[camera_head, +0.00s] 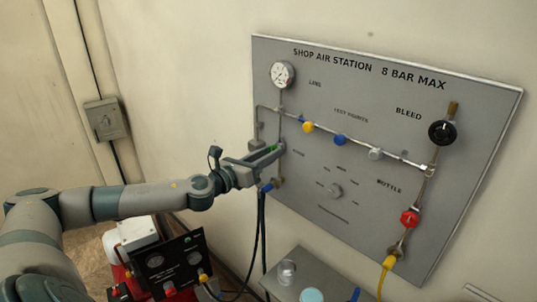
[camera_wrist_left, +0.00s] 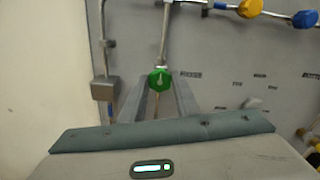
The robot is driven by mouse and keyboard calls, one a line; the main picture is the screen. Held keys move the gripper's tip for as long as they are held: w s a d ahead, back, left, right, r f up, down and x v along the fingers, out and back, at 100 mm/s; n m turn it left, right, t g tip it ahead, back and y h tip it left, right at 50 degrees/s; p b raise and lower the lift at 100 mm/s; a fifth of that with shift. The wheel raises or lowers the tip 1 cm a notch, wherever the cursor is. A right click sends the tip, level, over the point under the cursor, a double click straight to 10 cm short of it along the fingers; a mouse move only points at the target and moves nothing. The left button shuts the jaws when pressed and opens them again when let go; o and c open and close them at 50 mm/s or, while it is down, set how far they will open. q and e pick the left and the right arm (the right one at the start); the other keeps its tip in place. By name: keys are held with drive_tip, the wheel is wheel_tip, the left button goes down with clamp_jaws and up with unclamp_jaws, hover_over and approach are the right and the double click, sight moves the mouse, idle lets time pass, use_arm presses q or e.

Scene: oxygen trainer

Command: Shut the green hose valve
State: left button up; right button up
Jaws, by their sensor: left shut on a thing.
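The green hose valve (camera_wrist_left: 159,79) is a small round green knob with a pale mark, on a vertical pipe at the left side of the grey panel (camera_head: 300,215). In the wrist view it sits between the fingertips of my left gripper (camera_wrist_left: 160,86), which is shut on it. In the head view my left gripper (camera_head: 272,153) reaches the panel's left edge from the left and hides most of the knob. My right gripper is not in view.
Other fittings on the panel are a gauge (camera_head: 282,74), a yellow knob (camera_head: 308,126), a blue knob (camera_head: 340,139), a black bleed knob (camera_head: 442,132) and a red bottle valve (camera_head: 409,217). Hoses hang below. A red-and-black machine (camera_head: 168,262) stands below my left arm.

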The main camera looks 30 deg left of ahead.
use_arm(q)
drive_tip(key=o, duration=1)
drive_tip(key=shift+f, duration=0.15)
drive_tip(key=shift+o, duration=0.3)
drive_tip(key=shift+s, duration=0.1)
drive_tip(key=s+a+b, duration=0.3)
drive_tip(key=s+b, duration=0.5)
drive_tip(key=s, duration=0.9)
drive_tip(key=shift+b, duration=0.4)
